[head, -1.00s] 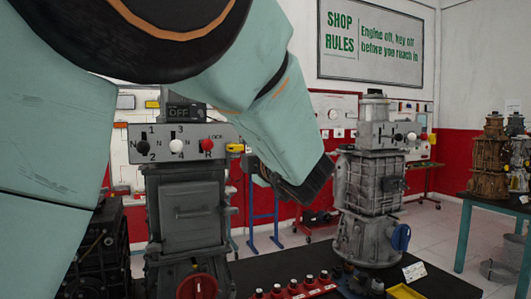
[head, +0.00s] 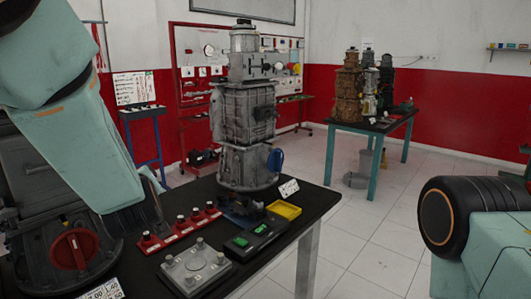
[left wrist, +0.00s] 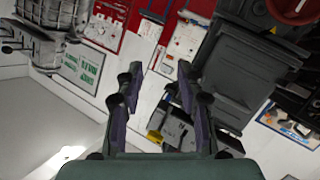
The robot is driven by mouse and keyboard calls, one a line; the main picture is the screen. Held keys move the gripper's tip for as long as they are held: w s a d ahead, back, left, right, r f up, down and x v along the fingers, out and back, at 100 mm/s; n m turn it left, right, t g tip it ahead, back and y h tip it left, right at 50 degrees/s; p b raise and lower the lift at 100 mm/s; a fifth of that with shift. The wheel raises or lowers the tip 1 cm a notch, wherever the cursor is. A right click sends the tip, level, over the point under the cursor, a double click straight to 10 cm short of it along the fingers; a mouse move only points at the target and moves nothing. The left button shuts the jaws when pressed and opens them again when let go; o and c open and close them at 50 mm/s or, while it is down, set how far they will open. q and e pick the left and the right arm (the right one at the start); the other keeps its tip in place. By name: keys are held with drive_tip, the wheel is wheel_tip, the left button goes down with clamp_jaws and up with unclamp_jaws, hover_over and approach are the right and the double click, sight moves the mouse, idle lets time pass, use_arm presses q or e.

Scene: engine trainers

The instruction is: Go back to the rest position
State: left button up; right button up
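My left arm comes in from the left in the head view, with its gripper (head: 150,205) low in front of a dark engine trainer (head: 50,185) with a red handwheel (head: 75,249). In the left wrist view the two fingers of the left gripper (left wrist: 158,88) stand apart with nothing between them. The gripper is open. My right arm (head: 480,235) shows at the right edge of the head view; its gripper is outside the frame.
A black table (head: 325,203) holds a tall grey engine trainer (head: 244,120), a red strip with knobs (head: 180,231), a grey plate (head: 195,268), a green device (head: 256,235) and a yellow tray (head: 284,210). A second table (head: 404,122) stands behind. The floor (head: 375,235) between is clear.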

use_arm(q)
drive_tip(key=s+d+f+m+g+h+b, duration=0.1)
drive_tip(key=s+f+m+g+h, duration=0.15)
drive_tip(key=s+f, duration=0.55)
drive_tip(key=s+d+f+m+g+h, duration=0.1)
drive_tip(key=s+f+m+g, duration=0.15)
drive_tip(key=f, duration=0.95)
drive_tip(key=s+d+f+m+g+h+b, duration=0.15)
drive_tip(key=s+f+m, duration=0.35)
drive_tip(key=f, duration=0.5)
drive_tip(key=s+f+g, duration=0.2)
drive_tip(key=s+f, duration=0.2)
drive_tip(key=s, duration=0.5)
drive_tip(key=s+d+f+g+h, duration=0.1)
drive_tip(key=s+f+g, duration=0.1)
drive_tip(key=s+f, duration=0.3)
drive_tip(key=s+f+g+b, duration=0.1)
drive_tip(key=s+f+g, duration=0.2)
drive_tip(key=s, duration=0.9)
wheel_tip(320, 180, down, 2)
drive_tip(key=shift+s+d+f+h, duration=0.15)
drive_tip(key=shift+s+d+h, duration=0.1)
drive_tip(key=shift+s+h, duration=0.15)
